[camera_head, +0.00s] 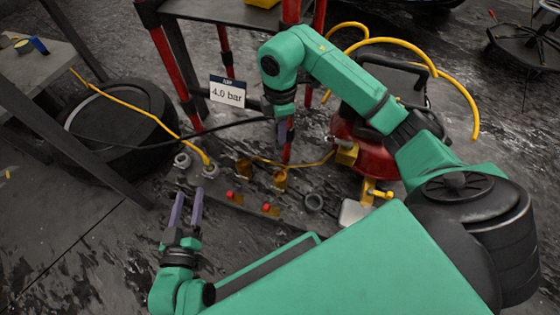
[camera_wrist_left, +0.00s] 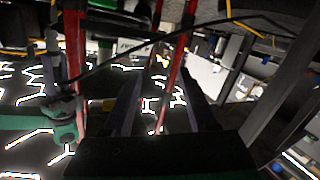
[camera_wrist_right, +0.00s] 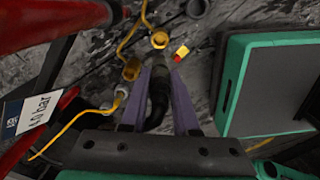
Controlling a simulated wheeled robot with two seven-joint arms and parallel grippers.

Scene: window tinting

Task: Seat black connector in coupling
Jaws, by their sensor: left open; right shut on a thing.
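The black connector (camera_wrist_right: 159,85) is between the purple fingers of my right gripper (camera_wrist_right: 164,78), which is shut on it; its black hose curves below it. In the head view, my right gripper (camera_head: 284,135) points down above the board, with the black hose (camera_head: 215,129) running left from it. The floor board (camera_head: 232,197) carries a grey coupling (camera_head: 183,161), another grey coupling (camera_head: 209,171) with a yellow hose in it, and brass couplings (camera_head: 244,168) (camera_head: 280,179). The connector appears above the board, apart from the couplings. My left gripper (camera_head: 187,208) is open and empty at the board's left.
A red compressor (camera_head: 372,148) with yellow hose stands right of the board. A 4.0 bar sign (camera_head: 228,91) hangs on the red-legged rack (camera_head: 172,73) behind. A tyre (camera_head: 120,135) lies left. A grey ring (camera_head: 313,201) is near the board's right end.

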